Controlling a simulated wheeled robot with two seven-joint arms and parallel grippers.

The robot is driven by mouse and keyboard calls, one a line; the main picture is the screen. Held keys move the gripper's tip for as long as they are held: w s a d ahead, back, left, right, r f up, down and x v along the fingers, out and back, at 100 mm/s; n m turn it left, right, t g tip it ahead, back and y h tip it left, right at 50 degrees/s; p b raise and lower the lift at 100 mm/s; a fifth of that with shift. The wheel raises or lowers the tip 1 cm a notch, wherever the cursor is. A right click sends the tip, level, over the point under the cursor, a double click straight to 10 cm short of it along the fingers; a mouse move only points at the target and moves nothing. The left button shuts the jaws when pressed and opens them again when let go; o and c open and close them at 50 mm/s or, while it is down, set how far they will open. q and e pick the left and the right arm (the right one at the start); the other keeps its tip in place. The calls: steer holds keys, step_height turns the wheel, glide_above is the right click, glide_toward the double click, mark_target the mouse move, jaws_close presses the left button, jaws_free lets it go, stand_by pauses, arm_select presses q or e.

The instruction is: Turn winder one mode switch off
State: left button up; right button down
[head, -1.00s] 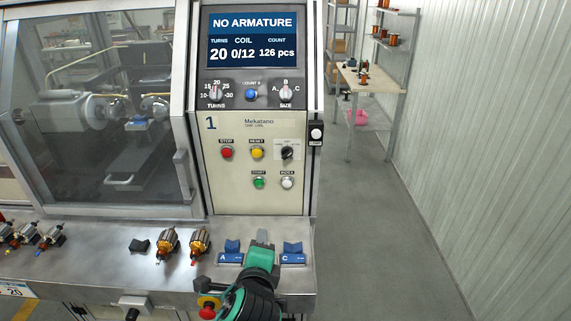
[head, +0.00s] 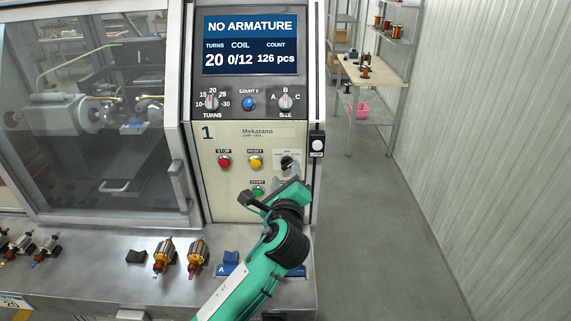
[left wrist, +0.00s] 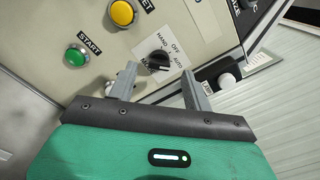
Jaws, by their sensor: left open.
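The mode switch of winder one is a black rotary knob (head: 287,163) at the right of the cream control panel. In the left wrist view the knob (left wrist: 158,62) has HAND, OFF and AUTO labels around it; I cannot tell for sure which label it points at. My left gripper (head: 288,179) is open just in front of and below the knob. In the left wrist view its two grey fingers (left wrist: 157,72) stand apart on either side of the knob, with nothing held. My right gripper is not in view.
A red STOP button (head: 224,162), a yellow RESET button (head: 255,162) and a green START button (head: 258,190) are close by. The screen (head: 250,44) reads NO ARMATURE. A lamp box (head: 317,144) sits on the right edge. Armatures (head: 164,256) and a blue stand (head: 229,264) are below.

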mark_target(286, 166)
arm_select(q)
steer(key=shift+w+r, duration=0.1)
steer(key=shift+w, duration=0.95)
steer(key=shift+w+p, duration=0.35)
steer(key=shift+w, duration=0.15)
steer(key=shift+c, duration=1)
steer(key=c, duration=0.8)
steer(key=shift+o, duration=0.2)
